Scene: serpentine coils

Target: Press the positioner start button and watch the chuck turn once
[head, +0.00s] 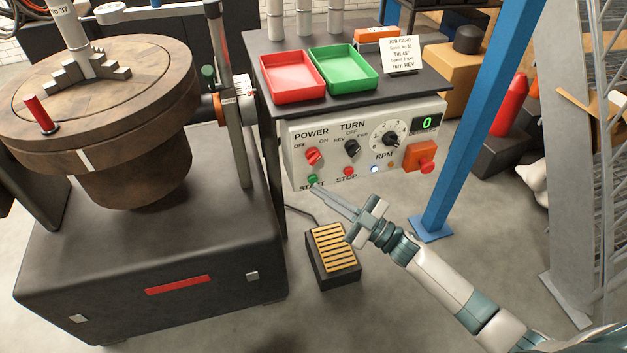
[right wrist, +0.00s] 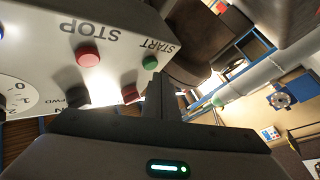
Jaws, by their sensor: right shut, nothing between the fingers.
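The control panel (head: 330,163) has a green START button (head: 312,179) at its lower left, beside a red STOP button (head: 350,171). My right gripper (head: 318,191) is shut and empty, its fingertips just in front of and below START. In the right wrist view the fingertips (right wrist: 160,80) lie close to the green START button (right wrist: 150,62); I cannot tell whether they touch it. The chuck (head: 88,66) sits on the round brown positioner table (head: 155,75) and holds an upright pale tube. The panel display (head: 427,122) reads 0. My left gripper is not in view.
The panel also carries a red power switch (head: 313,157), a black turn switch (head: 351,148), an RPM dial (head: 390,139) and a red button on an orange box (head: 419,157). A foot pedal (head: 333,252) lies below. A blue post (head: 465,130) stands right.

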